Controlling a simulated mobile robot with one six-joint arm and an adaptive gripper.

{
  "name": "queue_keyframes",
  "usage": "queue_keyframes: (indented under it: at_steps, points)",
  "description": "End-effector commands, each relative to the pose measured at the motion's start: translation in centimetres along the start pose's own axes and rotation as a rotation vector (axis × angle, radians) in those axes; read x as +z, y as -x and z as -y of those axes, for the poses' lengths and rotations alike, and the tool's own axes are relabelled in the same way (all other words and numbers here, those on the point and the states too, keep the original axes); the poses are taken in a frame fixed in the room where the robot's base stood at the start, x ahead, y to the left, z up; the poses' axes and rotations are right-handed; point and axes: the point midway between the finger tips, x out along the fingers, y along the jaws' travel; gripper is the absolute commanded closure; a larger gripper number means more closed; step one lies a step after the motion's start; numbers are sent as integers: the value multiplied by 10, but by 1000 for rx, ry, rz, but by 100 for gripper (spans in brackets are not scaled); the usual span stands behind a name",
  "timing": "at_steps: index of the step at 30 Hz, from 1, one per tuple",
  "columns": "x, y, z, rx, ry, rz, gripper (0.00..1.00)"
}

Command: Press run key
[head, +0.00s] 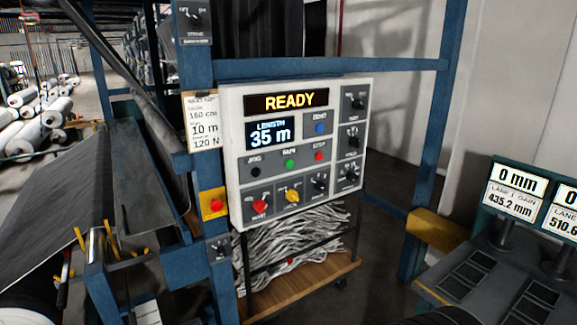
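A white control panel (234,150) is mounted on the blue frame in the middle of the head view. Its upper display (288,101) reads READY, and the screen below (270,136) reads LENGTH 35 m. A green key (290,163) sits in the middle row, under a small label that looks like RUN. A black key (255,170) is to its left and a red key (318,156) to its right. A blue key (320,127) is above. My gripper is not in view, and nothing covers the keys.
A red button on a yellow plate (215,204) is left of the panel, below a paper tag (203,121). Dark knobs line the panel's right side. A cart with grey strips (300,240) stands beneath. A readout console (515,190) is at right.

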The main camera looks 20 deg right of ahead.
Motion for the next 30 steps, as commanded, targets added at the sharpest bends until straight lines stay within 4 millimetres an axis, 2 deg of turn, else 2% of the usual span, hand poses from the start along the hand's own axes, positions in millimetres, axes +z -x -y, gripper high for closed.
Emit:
queue_keyframes:
  at_steps: [2,16,30]
  points:
    - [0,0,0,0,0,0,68]
    - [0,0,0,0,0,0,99]
    - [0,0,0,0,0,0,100]
